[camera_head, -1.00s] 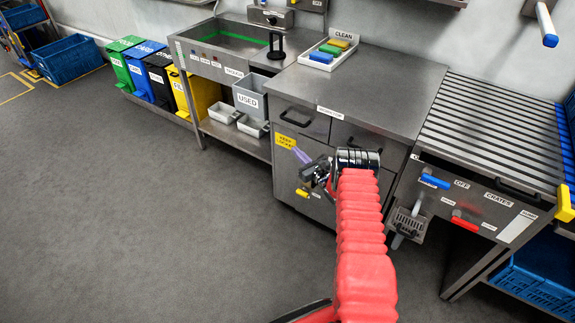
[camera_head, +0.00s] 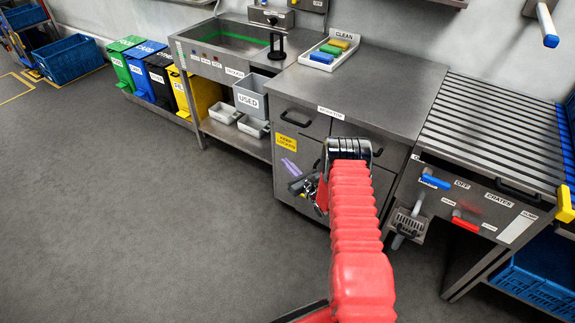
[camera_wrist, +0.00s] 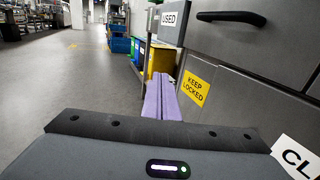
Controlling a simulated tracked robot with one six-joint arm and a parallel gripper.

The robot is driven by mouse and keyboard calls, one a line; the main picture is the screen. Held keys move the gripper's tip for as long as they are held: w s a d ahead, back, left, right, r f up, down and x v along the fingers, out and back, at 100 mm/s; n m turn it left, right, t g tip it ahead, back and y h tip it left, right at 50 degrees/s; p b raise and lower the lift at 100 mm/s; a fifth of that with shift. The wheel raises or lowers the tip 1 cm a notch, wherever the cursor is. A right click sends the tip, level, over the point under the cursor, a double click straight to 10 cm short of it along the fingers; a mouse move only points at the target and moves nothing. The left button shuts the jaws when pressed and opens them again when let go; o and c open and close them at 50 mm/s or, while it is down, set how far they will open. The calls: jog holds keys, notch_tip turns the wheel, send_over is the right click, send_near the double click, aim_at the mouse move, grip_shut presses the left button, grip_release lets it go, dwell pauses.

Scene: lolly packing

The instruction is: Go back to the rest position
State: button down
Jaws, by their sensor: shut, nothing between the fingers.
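My gripper (camera_head: 289,167) is in front of the steel cabinet (camera_head: 309,206), below the level of its worktop. Its purple fingers are pressed together and hold nothing. In the wrist view the closed fingers (camera_wrist: 162,98) point forward, to the left of the yellow "KEEP LOCKED" sign (camera_wrist: 195,88). My red-sleeved arm reaches up from the bottom of the head view and covers part of the cabinet front.
The cabinet's drawer handles (camera_head: 295,119) stick out near my arm. To the right is the slatted crate station (camera_head: 490,130) with blue and red levers. Sink, bins (camera_head: 157,78) and a blue crate (camera_head: 70,58) line the wall. Grey floor at left is clear.

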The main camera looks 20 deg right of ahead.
jog(key=s+a+f+n+g+y, duration=0.4)
jog(key=s+a+f+n+y, duration=0.15)
jog(key=a, duration=0.35)
jog(key=s+a+r+n+g+y, duration=0.3)
jog(key=s+a+r+n+g, duration=0.65)
jog(key=s+a+r, duration=0.2)
jog(key=s+r+n+h, duration=0.6)
jog(key=s+r+n, duration=0.3)
jog(key=s+r, duration=0.5)
jog(key=s+d+r+n+t+h, duration=0.1)
jog(key=s+r+n+h, duration=0.4)
jog(key=r, duration=1.5)
jog(key=shift+s+d+r+n+h, duration=0.3)
jog(key=shift+s+n, duration=2.2)
jog(key=shift+s, duration=2.4)
